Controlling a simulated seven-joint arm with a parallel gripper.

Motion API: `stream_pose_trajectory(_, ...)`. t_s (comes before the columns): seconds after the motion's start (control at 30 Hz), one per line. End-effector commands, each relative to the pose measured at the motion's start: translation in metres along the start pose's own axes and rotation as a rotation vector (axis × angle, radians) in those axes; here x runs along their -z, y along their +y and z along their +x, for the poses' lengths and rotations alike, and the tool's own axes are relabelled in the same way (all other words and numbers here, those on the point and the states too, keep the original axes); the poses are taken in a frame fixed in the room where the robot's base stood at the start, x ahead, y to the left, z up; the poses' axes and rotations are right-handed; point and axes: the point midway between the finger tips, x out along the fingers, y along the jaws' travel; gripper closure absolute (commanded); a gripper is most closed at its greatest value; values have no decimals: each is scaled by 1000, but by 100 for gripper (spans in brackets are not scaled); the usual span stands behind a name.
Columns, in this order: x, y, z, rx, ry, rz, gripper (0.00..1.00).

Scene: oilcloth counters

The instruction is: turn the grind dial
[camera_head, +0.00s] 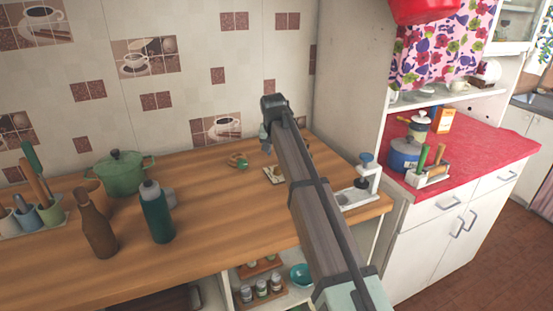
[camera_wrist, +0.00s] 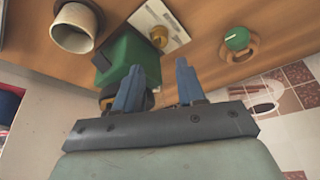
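A green box-shaped body (camera_wrist: 124,58), which looks like the grinder, stands on the wooden counter in the wrist view. A round dark and yellowish part (camera_wrist: 112,98), possibly the grind dial, shows at its lower edge, partly hidden by my left finger. In the head view my arm hides the green body. My gripper (camera_wrist: 158,72) has its two blue fingers apart with nothing visible between them. The left finger overlaps the green body in the picture; I cannot tell if it touches. In the head view my gripper (camera_head: 266,138) is near the wall, mostly hidden by my arm.
A green knob on a wooden base (camera_wrist: 237,40) and a white plate with a yellowish knob (camera_wrist: 150,28) are nearby. A pale cylinder (camera_wrist: 77,28) stands beside the green body. A green pot (camera_head: 122,175), a teal bottle (camera_head: 156,212) and a brown bottle (camera_head: 97,225) stand left.

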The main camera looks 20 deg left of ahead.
Motion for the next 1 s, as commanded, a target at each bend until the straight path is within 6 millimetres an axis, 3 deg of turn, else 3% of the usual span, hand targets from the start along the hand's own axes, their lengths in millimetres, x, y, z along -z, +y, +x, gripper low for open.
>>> stream_pose_trajectory(0.1, 0, 0, -19, 0, 1, 0, 61)
stream_pose_trajectory(0.33, 0, 0, -36, 0, 0, 0, 61)
stream_pose_trajectory(0.77, 0, -2, -38, -5, -2, 9, 61)
stream_pose_trajectory(1.0, 4, -17, -36, -96, -9, 176, 61)
